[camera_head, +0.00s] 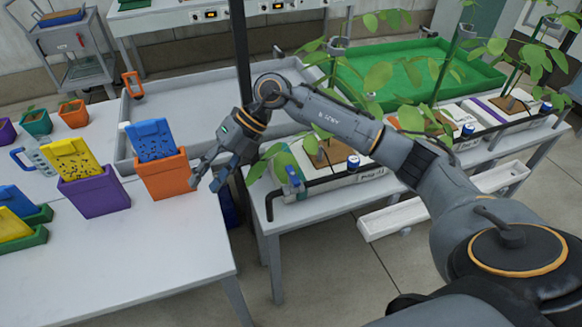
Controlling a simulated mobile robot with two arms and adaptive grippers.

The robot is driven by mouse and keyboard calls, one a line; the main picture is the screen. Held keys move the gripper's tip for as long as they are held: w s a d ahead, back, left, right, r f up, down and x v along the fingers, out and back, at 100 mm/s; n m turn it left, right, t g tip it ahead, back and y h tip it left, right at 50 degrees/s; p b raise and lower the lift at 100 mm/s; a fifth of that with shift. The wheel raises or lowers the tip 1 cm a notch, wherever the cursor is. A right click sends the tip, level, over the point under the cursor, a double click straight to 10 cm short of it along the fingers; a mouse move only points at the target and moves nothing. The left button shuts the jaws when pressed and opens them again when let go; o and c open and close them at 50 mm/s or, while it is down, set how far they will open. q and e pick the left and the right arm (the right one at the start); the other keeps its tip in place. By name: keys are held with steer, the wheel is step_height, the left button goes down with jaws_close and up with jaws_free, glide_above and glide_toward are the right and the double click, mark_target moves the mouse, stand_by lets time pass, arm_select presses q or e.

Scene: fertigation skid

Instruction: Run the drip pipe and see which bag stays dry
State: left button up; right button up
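A black drip pipe (325,182) runs along the front of the white grow bags on the right bench. A blue valve handle (293,177) stands near its left end. The nearest bag (371,172) carries a printed label and a leafy plant; my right arm partly covers it. A middle bag (456,116) and a far bag with a purple stripe (497,105) stand farther right. Small blue-capped parts (353,163) sit along the pipe. Whether any bag is wet cannot be told. My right gripper (208,181) is open and empty, left of the valve, beside an orange pot. My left gripper is not in view.
The orange pot (168,182) and a purple pot (96,197) hold blue and yellow speckled cards on the left table. A grey tray (190,97) and green tray (415,68) lie behind. The table's front right is clear. A white trough (395,219) hangs below the bench.

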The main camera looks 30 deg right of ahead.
steer(key=d+r+h, duration=0.1)
steer(key=d+h, duration=0.4)
steer(key=d, duration=0.7)
step_height(320, 180, up, 3)
steer(key=m+h, duration=0.2)
steer(key=h, duration=0.2)
glide_above(293, 174)
step_height(293, 174, down, 13)
steer(key=p, duration=0.2)
steer(key=shift+f+p, duration=0.15)
steer(key=shift+p, duration=0.25)
steer(key=shift+c, duration=0.2)
jaws_close()
